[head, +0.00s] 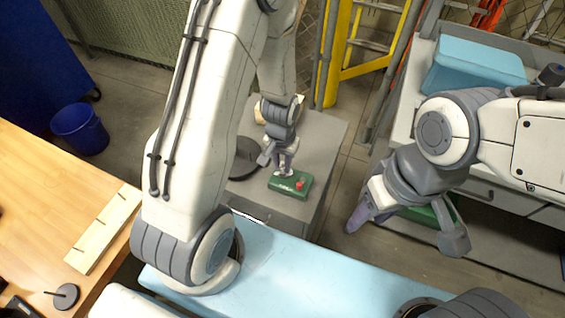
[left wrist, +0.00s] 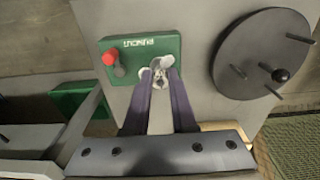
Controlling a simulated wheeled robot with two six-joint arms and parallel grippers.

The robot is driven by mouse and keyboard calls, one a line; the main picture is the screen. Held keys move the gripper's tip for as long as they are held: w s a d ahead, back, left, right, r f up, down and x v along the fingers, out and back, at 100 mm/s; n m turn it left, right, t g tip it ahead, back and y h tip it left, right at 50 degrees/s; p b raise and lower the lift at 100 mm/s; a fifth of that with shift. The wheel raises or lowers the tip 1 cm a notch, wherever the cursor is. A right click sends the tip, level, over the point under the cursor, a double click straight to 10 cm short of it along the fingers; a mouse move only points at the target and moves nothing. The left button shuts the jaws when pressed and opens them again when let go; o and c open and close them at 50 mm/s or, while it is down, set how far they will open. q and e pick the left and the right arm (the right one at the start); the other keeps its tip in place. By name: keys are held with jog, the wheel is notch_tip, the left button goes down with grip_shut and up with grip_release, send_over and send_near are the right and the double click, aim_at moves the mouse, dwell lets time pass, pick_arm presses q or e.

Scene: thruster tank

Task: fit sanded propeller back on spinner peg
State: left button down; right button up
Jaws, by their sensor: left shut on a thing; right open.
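The green box with a red button (head: 300,183) sits on a grey cabinet top; it also shows in the left wrist view (left wrist: 140,48), with upside-down white lettering. My left gripper (head: 284,168) is shut on a small pale metallic propeller (left wrist: 159,74) at the box's edge. The fingers (left wrist: 160,92) hide part of it, and I cannot tell whether it touches the box or what lies under it. My right gripper (head: 405,228) is open and empty, well to the right of the box.
A dark round disc with several pegs (left wrist: 255,60) lies beside the box on the grey cabinet (head: 265,206). A blue bucket (head: 80,128) stands on the floor. A yellow ladder (head: 340,60) is behind.

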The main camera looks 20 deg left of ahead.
pick_arm(q)
jog(key=shift+f, duration=0.15)
jog(key=shift+f+b, duration=0.25)
jog(key=shift+b, duration=0.05)
dwell(0.4)
jog(key=c, duration=0.7)
grip_release()
jog(key=shift+o, duration=0.2)
jog(key=shift+r, duration=0.1)
notch_tip(320, 180, up, 14)
jog(key=p, duration=0.4)
jog(key=shift+s+r, duration=0.15)
jog(key=shift+s, duration=0.05)
